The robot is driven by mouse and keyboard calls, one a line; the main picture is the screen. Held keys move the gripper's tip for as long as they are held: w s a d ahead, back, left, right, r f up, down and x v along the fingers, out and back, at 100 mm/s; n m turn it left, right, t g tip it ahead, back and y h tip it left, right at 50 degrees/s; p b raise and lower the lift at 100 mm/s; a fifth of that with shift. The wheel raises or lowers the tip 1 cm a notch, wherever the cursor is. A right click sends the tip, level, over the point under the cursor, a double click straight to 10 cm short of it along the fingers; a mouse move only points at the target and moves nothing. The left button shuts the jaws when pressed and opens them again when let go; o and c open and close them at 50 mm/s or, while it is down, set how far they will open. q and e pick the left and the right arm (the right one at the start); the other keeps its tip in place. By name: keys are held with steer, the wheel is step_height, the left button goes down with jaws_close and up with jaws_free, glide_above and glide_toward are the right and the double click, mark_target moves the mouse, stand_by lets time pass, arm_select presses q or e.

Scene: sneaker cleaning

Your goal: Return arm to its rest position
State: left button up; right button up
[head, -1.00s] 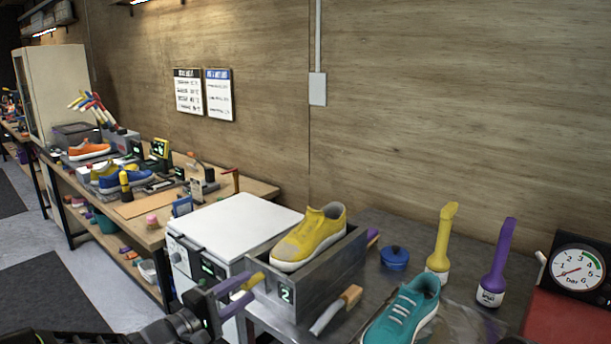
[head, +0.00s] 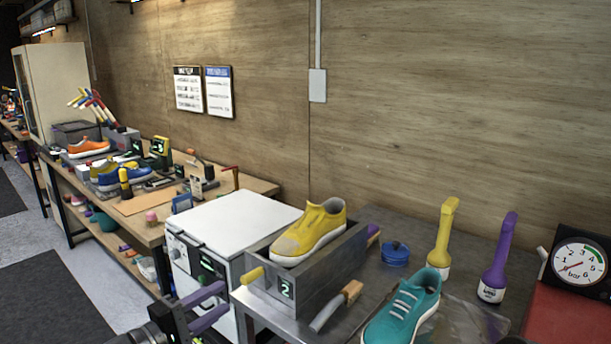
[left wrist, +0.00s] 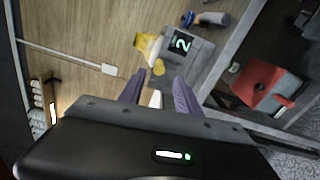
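My left gripper (head: 214,303) is low in the head view, left of the metal table and in front of the white machine. Its two purple fingers are apart with nothing between them. In the left wrist view the fingers (left wrist: 159,90) are also spread and empty, pointing towards the grey box marked 2 (left wrist: 190,55). In the head view that grey box (head: 318,283) stands on the metal table with a yellow sneaker (head: 311,232) in it. My right gripper is not in view.
A white-topped machine (head: 232,228) stands close behind my left gripper. On the metal table are a teal sneaker (head: 402,308), a wooden-handled tool (head: 335,306), a blue pot (head: 396,254), a yellow bottle (head: 443,238) and a purple bottle (head: 497,262). A gauge (head: 578,265) is at right.

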arm_select(q)
steer(key=s+f+m+g+y, duration=0.1)
steer(key=s+f+g+y, duration=0.4)
steer(key=f, duration=0.6)
steer(key=s+f+g, duration=0.2)
steer(key=s+f, duration=0.4)
steer(key=f, duration=0.6)
steer(key=s+f+m+g+y, duration=0.1)
steer(key=s+f+g+y, duration=0.4)
steer(key=f, duration=0.6)
steer(key=s+d+f+m+h, duration=0.1)
steer(key=s+d+f+m, duration=0.2)
steer(key=s, duration=0.5)
steer(key=s+d+f+m+g+h, duration=0.1)
steer(key=s+d+f+m, duration=0.3)
steer(key=s+d+f, duration=0.2)
steer(key=shift+s+d+m+h, duration=0.3)
steer(key=shift+s+d, duration=0.6)
steer(key=shift+d, duration=0.2)
